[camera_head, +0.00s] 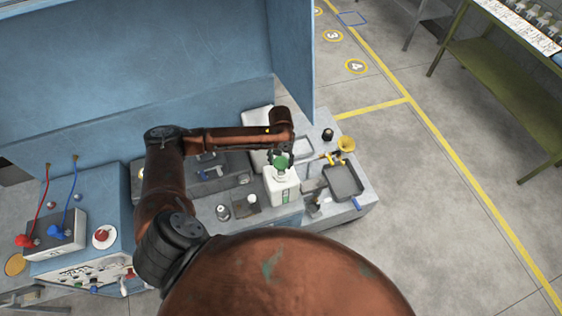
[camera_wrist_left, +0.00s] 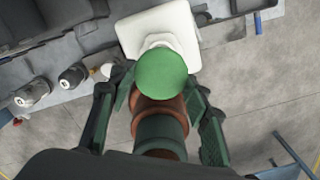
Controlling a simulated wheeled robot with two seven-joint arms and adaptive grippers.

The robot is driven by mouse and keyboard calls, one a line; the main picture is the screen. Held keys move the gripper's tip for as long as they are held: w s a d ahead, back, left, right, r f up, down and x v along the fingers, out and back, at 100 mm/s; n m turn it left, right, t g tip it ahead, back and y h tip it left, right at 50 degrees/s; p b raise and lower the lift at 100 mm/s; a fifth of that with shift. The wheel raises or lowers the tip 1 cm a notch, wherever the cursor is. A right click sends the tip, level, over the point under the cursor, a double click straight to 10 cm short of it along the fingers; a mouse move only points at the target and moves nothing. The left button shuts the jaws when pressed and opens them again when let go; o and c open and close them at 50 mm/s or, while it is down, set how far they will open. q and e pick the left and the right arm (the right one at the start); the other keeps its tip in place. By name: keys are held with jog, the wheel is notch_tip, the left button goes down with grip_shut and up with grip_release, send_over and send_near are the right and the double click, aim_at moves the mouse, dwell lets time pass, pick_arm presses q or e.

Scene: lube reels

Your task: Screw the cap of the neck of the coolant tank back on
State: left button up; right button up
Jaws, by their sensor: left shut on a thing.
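The coolant tank (camera_head: 281,188) is a white container with a green label, standing on the grey bench top. The green cap (camera_head: 281,162) is right over the tank's neck, between the fingers of my left gripper (camera_head: 279,158). In the left wrist view, the round green cap (camera_wrist_left: 162,72) covers most of the neck, and the white tank (camera_wrist_left: 160,28) lies beyond it. My left gripper is shut on the cap, with a finger on either side. I cannot tell whether the cap rests on the neck or is threaded. My right gripper is not in view.
A dark tray (camera_head: 344,181) and a yellow funnel (camera_head: 346,143) stand right of the tank. A small silver-topped can (camera_head: 223,212) stands at its left. A tall blue panel (camera_head: 130,75) rises behind the bench. Open floor lies to the right.

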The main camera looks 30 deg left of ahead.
pick_arm(q)
jog(key=shift+r, duration=0.1)
jog(key=shift+w+p, duration=0.1)
jog(key=shift+p, duration=0.25)
jog(key=shift+f+b, duration=0.65)
jog(key=shift+f, duration=1.15)
jog(key=shift+f+b, duration=0.35)
jog(key=shift+f, duration=0.8)
jog(key=shift+p, duration=0.35)
jog(key=shift+p, duration=0.35)
jog(key=shift+f, duration=0.6)
